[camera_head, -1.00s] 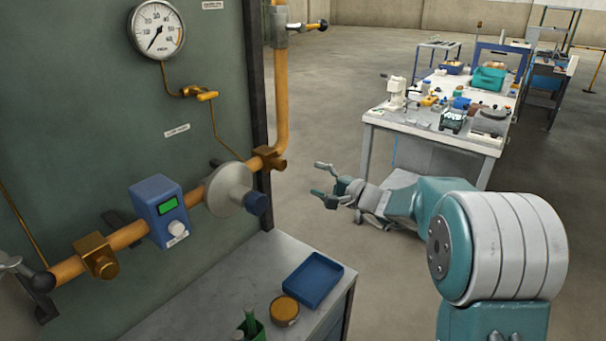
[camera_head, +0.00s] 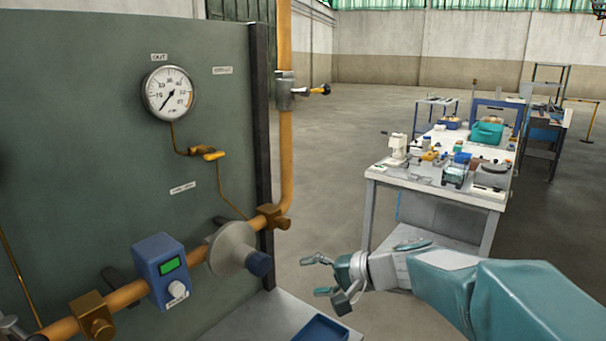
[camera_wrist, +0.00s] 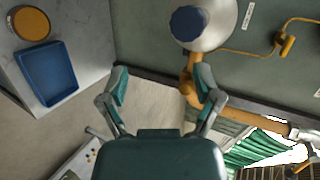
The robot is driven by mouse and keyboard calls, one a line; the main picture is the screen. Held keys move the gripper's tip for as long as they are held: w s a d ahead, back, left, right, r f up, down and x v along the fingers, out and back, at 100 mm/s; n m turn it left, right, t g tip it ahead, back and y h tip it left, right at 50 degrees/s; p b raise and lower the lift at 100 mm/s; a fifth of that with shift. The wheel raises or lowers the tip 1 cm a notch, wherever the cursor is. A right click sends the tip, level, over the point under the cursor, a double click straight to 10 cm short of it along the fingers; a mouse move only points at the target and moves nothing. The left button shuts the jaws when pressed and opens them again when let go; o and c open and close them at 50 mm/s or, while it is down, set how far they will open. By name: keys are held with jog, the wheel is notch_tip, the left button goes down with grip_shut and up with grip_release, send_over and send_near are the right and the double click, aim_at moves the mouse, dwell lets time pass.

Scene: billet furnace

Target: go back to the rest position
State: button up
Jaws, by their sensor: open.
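My gripper (camera_head: 318,275) is open and empty, held in free air to the right of the pipe panel in the head view. Its two fingers stand apart in the wrist view (camera_wrist: 160,82), with nothing between them but bare floor and part of the panel's edge behind. My arm reaches in from the lower right of the head view.
A green panel (camera_head: 90,120) carries a gauge (camera_head: 168,92), an orange pipe (camera_head: 285,150), a blue control box (camera_head: 160,268) and a round grey regulator (camera_head: 232,248). A blue tray (camera_wrist: 46,76) lies on the bench below. A cluttered table (camera_head: 435,193) stands beyond my gripper.

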jog(key=s+d+f+n+h, duration=0.2)
jog(key=s+d+h, duration=0.4)
jog(key=s, duration=0.5)
jog(key=s+d+f+n+h, duration=0.1)
jog(key=s+d+n+h, duration=0.2)
jog(key=s, duration=0.9)
jog(key=d+h, duration=0.2)
jog(key=d, duration=0.2)
jog(key=shift+s+f+h, duration=0.15)
jog(key=shift+f+h, duration=0.25)
jog(key=c, duration=0.3)
jog(key=shift+a, duration=0.15)
jog(key=shift+c, duration=0.2)
